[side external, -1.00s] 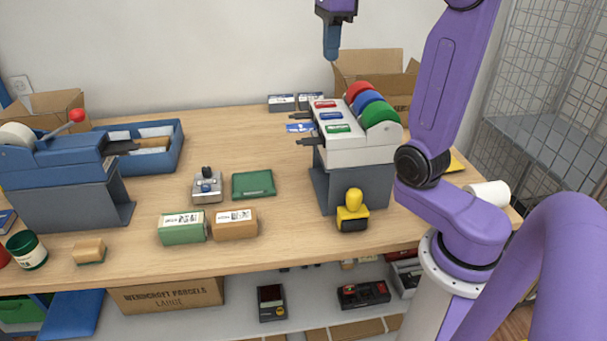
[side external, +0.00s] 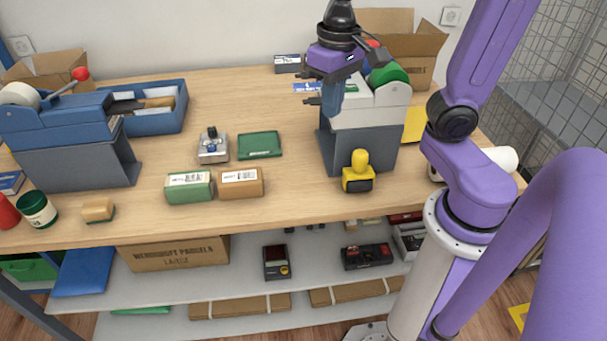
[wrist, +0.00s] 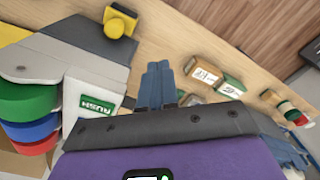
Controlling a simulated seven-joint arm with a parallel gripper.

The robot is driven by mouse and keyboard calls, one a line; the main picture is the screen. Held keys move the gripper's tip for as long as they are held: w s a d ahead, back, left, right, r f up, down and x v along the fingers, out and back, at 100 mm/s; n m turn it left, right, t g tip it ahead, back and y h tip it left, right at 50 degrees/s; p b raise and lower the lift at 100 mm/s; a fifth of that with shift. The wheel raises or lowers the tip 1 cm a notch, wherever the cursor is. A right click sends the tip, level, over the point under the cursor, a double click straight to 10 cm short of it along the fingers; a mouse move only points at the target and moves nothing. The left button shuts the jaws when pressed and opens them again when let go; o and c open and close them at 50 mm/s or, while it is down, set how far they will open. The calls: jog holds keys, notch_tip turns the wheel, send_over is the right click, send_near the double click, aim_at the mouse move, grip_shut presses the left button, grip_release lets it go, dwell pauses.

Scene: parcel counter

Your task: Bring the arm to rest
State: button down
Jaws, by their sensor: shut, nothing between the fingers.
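My gripper (side external: 332,112) points straight down in the side view, with purple housing and blue-grey fingers. It is shut and empty. I see no contact between fingers and dispenser.
A yellow stamp (side external: 358,172) stands before the dispenser. Green (side external: 189,187) and brown (side external: 240,183) parcels, a silver stamp (side external: 212,148) and a green pad (side external: 259,145) lie on the wooden counter (side external: 230,105). A blue tape dispenser (side external: 65,130) stands left. The counter's middle back is clear.

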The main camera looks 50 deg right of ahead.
jog(key=s+a+f+n, duration=0.1)
jog(key=s+f+n, duration=0.5)
jog(key=s+n, duration=0.6)
jog(key=shift+s+a+f+n, duration=0.2)
jog(key=shift+f+n, duration=0.15)
jog(key=shift+n, duration=0.55)
